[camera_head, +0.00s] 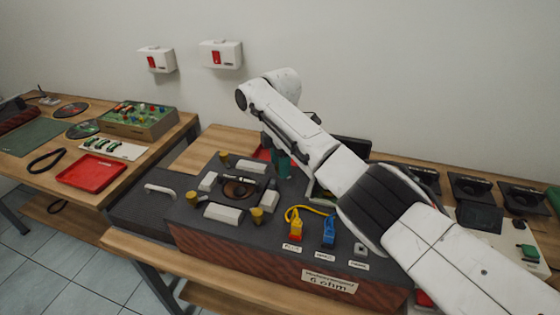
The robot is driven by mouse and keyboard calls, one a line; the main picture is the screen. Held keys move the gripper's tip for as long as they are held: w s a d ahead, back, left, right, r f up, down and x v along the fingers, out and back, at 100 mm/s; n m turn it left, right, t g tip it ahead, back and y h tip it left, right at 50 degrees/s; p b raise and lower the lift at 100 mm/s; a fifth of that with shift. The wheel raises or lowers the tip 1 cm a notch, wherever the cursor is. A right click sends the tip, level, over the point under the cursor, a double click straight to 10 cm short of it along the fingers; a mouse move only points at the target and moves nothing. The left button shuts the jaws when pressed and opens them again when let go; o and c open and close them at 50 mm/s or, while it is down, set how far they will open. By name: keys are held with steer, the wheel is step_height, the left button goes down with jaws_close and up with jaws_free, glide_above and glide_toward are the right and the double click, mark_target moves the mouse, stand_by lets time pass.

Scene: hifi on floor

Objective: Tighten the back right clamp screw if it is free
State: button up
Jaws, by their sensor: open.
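A dark-topped test box (190,225) with a reddish front stands on the bench, labelled with a 6 ohm plate. A round dark part with a brownish middle (238,188) sits in its top, with pale blocks around it. Three brass-coloured clamp screws show: back left (224,158), front left (191,197) and front right (257,215). The back right clamp screw is hidden behind my arm and gripper, so I cannot tell if it is free. My gripper (282,165), partly hidden by the arm, is open over that back right area.
A grey handle (160,190) is at left. A red tray (91,173) lies on the left bench. Black holders (470,187) line the right bench.

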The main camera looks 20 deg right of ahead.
steer(key=shift+c, duration=0.2)
jaws_close()
stand_by(0.3)
steer(key=shift+m, duration=0.3)
steer(key=m+p, duration=0.2)
steer(key=m, duration=0.2)
steer(key=shift+r+m, duration=0.1)
steer(key=shift+m, duration=0.2)
steer(key=m, duration=0.5)
steer(key=shift+p, duration=0.4)
steer(key=m, duration=0.5)
steer(key=shift+m, duration=0.4)
steer(key=m, duration=0.5)
steer(key=shift+m, duration=0.4)
